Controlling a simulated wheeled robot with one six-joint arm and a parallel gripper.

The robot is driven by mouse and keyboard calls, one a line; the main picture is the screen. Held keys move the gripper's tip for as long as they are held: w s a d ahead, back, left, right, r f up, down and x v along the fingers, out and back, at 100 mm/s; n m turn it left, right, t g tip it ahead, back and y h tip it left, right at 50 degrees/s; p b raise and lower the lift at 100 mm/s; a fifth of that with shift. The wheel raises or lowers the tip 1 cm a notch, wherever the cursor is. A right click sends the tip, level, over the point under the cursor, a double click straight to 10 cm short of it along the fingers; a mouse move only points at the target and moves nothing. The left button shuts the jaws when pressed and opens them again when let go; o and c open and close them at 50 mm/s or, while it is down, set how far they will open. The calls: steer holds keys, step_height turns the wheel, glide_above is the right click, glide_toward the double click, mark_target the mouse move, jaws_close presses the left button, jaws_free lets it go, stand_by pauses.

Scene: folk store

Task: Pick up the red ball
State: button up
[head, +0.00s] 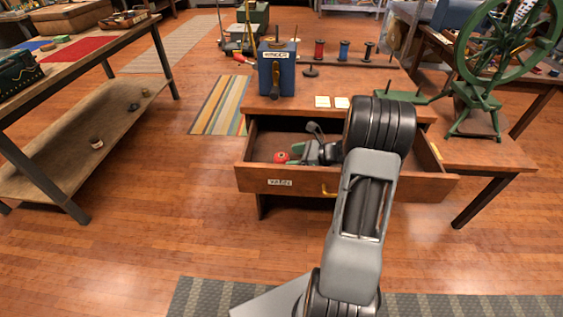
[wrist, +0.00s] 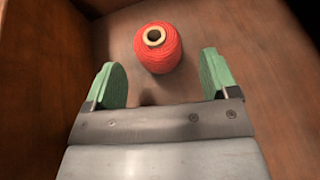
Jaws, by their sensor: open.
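The red ball (wrist: 159,54) looks like a spool of red thread with a pale ring and a dark hole on top. It rests on the floor of an open wooden drawer (head: 305,181). In the head view the red ball (head: 281,157) shows small near the drawer's left side. My gripper (wrist: 162,78) is open, with green pads on both fingers. The ball lies just beyond the fingertips, roughly centred between them, and nothing is held. In the head view my gripper (head: 306,151) is inside the drawer, right of the ball. My arm hides the drawer's right part.
Drawer walls surround my gripper; one wall (wrist: 47,70) is close on the left in the wrist view. A blue box (head: 277,75) and several spools stand on the table above. A green spinning wheel (head: 482,100) stands right. Open wooden floor (head: 150,220) lies left.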

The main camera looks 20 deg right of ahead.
mark_target(286, 158)
steer(key=shift+b+x, duration=0.55)
steer(key=shift+x, duration=2.25)
steer(key=shift+c, duration=0.4)
steer(key=c, duration=0.8)
